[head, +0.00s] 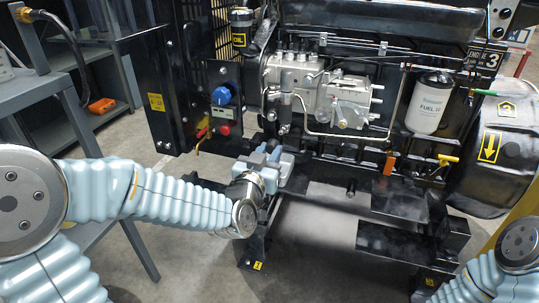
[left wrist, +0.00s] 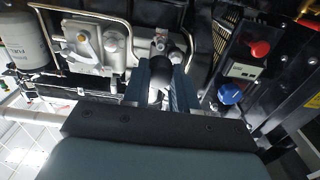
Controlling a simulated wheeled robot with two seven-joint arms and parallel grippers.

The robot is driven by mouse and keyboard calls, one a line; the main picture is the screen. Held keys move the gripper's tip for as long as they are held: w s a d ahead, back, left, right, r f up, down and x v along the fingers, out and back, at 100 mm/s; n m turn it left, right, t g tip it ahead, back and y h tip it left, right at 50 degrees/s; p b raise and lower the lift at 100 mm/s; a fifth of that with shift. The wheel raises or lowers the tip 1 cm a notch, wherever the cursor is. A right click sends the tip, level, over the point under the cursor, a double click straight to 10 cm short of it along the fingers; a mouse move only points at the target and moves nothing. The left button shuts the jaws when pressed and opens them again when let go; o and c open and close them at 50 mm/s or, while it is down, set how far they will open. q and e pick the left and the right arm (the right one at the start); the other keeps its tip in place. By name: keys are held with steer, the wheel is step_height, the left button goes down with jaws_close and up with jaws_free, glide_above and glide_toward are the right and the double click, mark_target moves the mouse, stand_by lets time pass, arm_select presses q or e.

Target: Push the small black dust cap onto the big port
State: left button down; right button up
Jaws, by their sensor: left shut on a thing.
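My left gripper (head: 268,158) is in front of the engine, just below the silver fuel pump (head: 312,82). In the left wrist view its two blue-grey fingers (left wrist: 163,86) point at the underside of the pump area. They are shut on a small black thing (left wrist: 156,94), which looks like the dust cap, mostly hidden between them. A silver fitting (left wrist: 160,46) with a dark round end lies just beyond the fingertips. I cannot tell which opening is the big port, or whether the cap touches it. My right forearm shows at the lower right; its gripper is out of view.
A panel with a blue knob (head: 222,96) and a red knob (head: 223,129) stands left of the pump. A white fuel filter (head: 429,103) hangs to the right. A grey bench (head: 45,88) is at the left. Black frame rails lie below.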

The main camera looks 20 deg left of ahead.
arm_select(q)
steer(key=c, duration=1.8)
jaws_free()
steer(key=shift+w+p, duration=0.55)
steer(key=shift+w, duration=2.4)
steer(key=shift+c, duration=0.2)
steer(key=shift+w+f+b, duration=0.15)
steer(key=shift+b, duration=0.2)
steer(key=shift+w+b, duration=0.45)
steer(key=shift+w, duration=0.1)
jaws_close()
steer(key=o, duration=1.1)
jaws_free()
steer(key=shift+d, duration=0.1)
steer(key=shift+c, duration=0.2)
steer(key=shift+c, duration=0.4)
